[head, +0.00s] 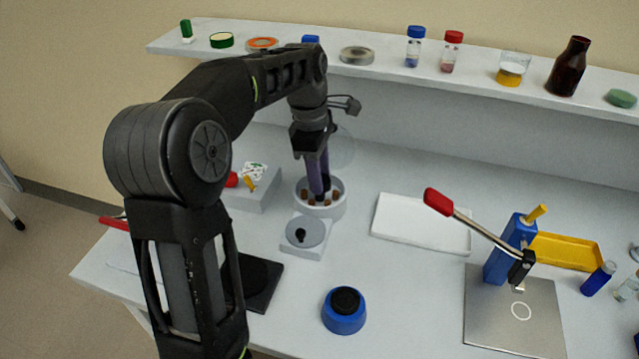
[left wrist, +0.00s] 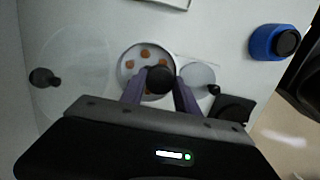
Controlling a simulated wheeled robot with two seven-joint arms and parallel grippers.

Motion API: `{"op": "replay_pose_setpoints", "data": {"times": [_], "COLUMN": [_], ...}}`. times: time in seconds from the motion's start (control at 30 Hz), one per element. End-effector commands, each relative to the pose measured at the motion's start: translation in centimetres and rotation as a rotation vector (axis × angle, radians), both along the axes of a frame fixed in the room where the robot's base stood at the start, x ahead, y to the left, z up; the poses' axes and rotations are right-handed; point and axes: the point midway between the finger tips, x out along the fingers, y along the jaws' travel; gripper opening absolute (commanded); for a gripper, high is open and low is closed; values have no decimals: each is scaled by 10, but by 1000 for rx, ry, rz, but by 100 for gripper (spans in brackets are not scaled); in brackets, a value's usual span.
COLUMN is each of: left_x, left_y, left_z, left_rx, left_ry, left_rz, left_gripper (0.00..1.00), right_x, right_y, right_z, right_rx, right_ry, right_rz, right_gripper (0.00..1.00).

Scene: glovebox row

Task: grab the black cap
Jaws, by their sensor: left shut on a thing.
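My left gripper (head: 319,194) reaches down with purple fingers over a round white bowl (head: 341,208) that holds several orange-brown pieces. In the left wrist view the fingers (left wrist: 159,88) are shut on a round black cap (left wrist: 160,79), seen in front of the bowl (left wrist: 125,62). I cannot tell whether the cap touches the bowl. My right gripper is not in view.
A white box with a grey disc (head: 297,225) stands just in front of the bowl. A clear disc with a black knob (left wrist: 44,77) is beside the bowl. A blue, black-topped pot (head: 343,317) stands nearer. A red-handled press (head: 500,257) is at right; bottles line the shelf (head: 385,59).

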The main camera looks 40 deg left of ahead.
Motion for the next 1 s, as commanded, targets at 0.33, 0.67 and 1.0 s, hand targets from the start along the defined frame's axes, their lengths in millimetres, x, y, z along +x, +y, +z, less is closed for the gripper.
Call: {"op": "replay_pose_setpoints", "data": {"times": [0.33, 0.67, 1.0], "left_x": [-72, -139, -169], "left_y": [-25, -48, -59], "left_z": [-1, -1, 0], "left_rx": [-4, -1, 0], "left_ry": [-5, -2, 0], "left_rz": [-2, 1, 2], "left_gripper": [0, 0, 0], "right_x": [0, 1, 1], "right_y": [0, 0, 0], "right_z": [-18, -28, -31], "right_rx": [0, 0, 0], "right_ry": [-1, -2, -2], "right_rz": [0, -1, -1], "right_gripper": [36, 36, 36]}}
